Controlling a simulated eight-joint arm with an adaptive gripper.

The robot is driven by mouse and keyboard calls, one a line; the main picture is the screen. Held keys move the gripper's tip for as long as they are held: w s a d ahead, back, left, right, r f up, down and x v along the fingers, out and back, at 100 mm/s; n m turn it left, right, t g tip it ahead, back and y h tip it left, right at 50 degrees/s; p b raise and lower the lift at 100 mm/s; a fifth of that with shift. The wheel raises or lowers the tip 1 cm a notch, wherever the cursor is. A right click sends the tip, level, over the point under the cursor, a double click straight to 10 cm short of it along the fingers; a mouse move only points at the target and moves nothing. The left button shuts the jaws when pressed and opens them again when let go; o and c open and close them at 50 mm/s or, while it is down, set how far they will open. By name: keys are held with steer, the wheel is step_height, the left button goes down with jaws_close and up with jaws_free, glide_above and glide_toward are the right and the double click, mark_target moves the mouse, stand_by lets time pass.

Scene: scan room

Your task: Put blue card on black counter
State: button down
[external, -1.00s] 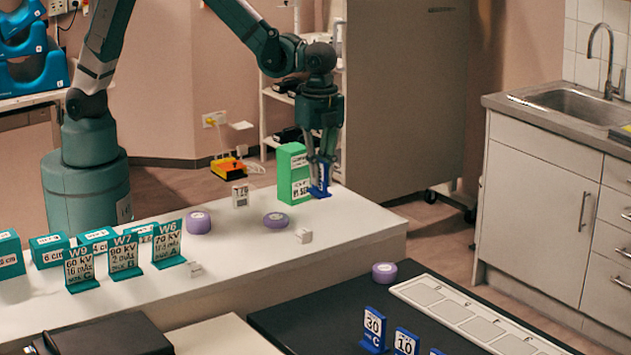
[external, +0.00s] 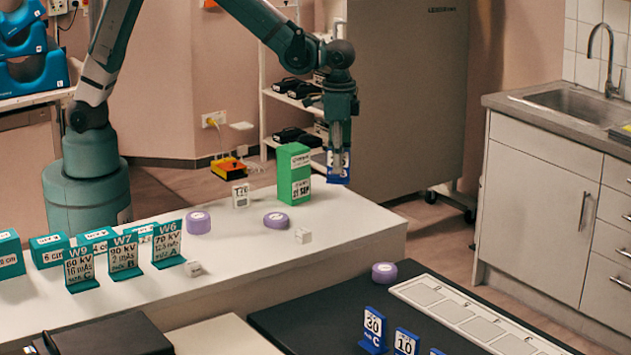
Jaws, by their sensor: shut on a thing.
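The fingers hide part of the card. The black counter (external: 415,325) is in the right foreground, lower in the picture and well away from my gripper. Two other blue cards, one marked 30 (external: 373,329) and one marked 10 (external: 406,343), stand upright on it. A third blue card (external: 437,352) is cut off by the bottom edge.
The white counter (external: 335,220) bears the green box (external: 294,174), purple discs, small white blocks and several teal cards. On the black counter are a purple disc (external: 384,273) and a pale slotted tray (external: 470,315). Bare black surface lies left of the blue cards.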

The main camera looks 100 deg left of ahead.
steer(key=shift+d, duration=0.1)
stand_by(0.4)
